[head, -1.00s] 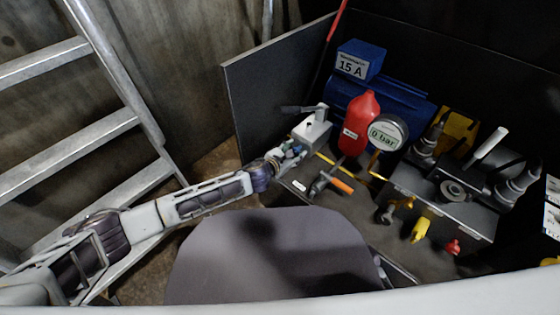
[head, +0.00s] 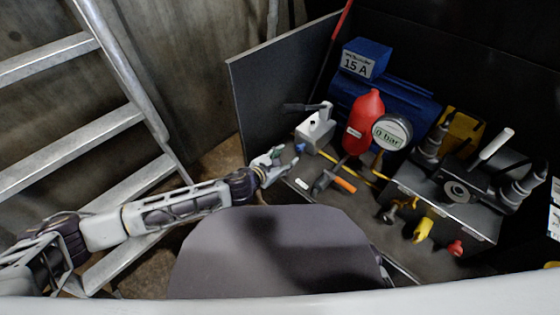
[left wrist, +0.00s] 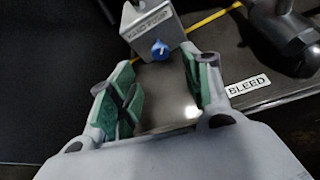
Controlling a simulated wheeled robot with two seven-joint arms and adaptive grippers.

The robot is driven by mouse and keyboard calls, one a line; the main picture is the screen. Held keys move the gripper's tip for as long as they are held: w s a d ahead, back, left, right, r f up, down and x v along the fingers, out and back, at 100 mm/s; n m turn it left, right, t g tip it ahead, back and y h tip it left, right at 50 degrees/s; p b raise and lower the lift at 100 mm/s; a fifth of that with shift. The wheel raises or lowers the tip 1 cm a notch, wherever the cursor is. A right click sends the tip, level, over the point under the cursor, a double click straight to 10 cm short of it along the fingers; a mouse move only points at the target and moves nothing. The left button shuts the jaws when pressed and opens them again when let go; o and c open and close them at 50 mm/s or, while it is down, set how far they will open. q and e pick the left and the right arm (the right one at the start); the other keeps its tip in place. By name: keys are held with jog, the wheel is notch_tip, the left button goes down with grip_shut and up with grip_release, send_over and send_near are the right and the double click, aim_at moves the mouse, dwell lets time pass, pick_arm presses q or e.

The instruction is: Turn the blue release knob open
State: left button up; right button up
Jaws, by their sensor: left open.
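The blue release knob (left wrist: 160,48) sits on the lower front face of a small grey box (left wrist: 152,25) with a black lettered label, in the left wrist view. A pale mark shows on the knob; its exact setting is hard to read. In the head view the knob (head: 300,147) is a small blue spot below the grey box (head: 316,130). My left gripper (head: 272,160) is just left of the knob. In the wrist view its green-padded fingers (left wrist: 158,82) are spread and empty, with the knob beyond them, apart from both. My right gripper is not in view.
A BLEED label (left wrist: 248,84) lies right of the fingers. A red bottle (head: 364,120), a gauge (head: 391,132) and an orange-handled valve (head: 343,185) stand right of the grey box. A dark upright panel (head: 275,90) is behind-left, a ladder (head: 105,130) farther left.

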pick_arm(q)
jog(key=shift+v, duration=1.1)
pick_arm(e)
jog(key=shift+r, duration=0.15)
